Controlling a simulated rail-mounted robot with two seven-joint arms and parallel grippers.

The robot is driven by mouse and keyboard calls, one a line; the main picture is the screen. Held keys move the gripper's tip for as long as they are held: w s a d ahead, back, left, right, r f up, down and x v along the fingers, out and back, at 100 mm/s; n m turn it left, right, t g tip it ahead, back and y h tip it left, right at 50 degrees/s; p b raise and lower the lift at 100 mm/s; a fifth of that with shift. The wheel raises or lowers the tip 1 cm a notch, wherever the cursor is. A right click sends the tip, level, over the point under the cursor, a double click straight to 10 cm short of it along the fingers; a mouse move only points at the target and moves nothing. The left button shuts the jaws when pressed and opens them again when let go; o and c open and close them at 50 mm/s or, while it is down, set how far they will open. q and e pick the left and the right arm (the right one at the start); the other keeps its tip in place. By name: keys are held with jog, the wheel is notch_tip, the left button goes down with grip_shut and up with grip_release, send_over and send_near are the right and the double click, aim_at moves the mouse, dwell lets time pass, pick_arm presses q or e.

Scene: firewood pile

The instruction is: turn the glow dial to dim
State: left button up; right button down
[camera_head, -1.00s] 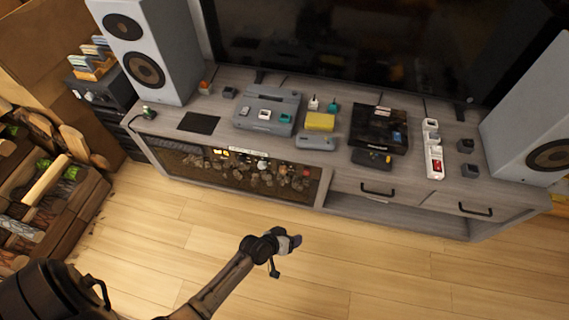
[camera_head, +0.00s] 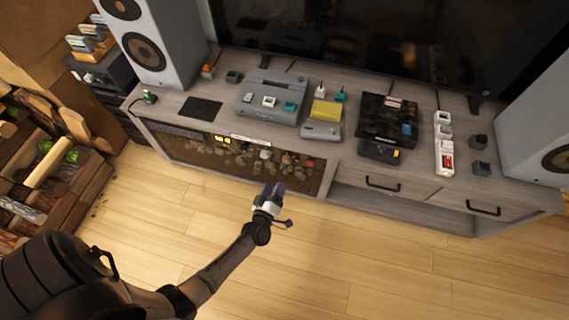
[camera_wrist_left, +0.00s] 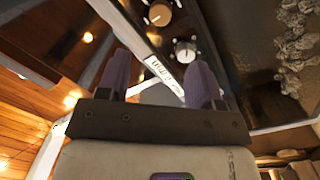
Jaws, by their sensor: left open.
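The electric fireplace (camera_head: 225,160) is a dark glass panel with a log and ember bed, set in the grey cabinet's left front. In the left wrist view two round knobs show on the dark panel: an orange-brown knob (camera_wrist_left: 158,13) and a silver-grey knob (camera_wrist_left: 185,49). I cannot tell which is the glow dial; their labels are unreadable. My left gripper (camera_head: 272,190) is open and empty, in front of the fireplace's lower right part. In the wrist view its two purple fingers (camera_wrist_left: 160,80) stand apart, with both knobs beyond them. My right gripper is not in view.
The grey cabinet top (camera_head: 225,125) holds consoles, cartridges and a power strip (camera_head: 443,150). Speakers (camera_head: 155,45) stand at both ends. A firewood pile (camera_head: 45,160) lies at the left. The wooden floor (camera_head: 370,250) in front is clear.

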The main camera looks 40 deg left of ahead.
aim_at(285, 161)
pick_arm(q)
jog(key=b+x, duration=0.3)
jog(key=x, duration=0.6)
jog(key=shift+f+b, duration=0.15)
jog(key=shift+b, duration=0.2)
jog(key=shift+b+x, duration=0.35)
jog(key=shift+x, duration=0.75)
jog(key=c, duration=0.9)
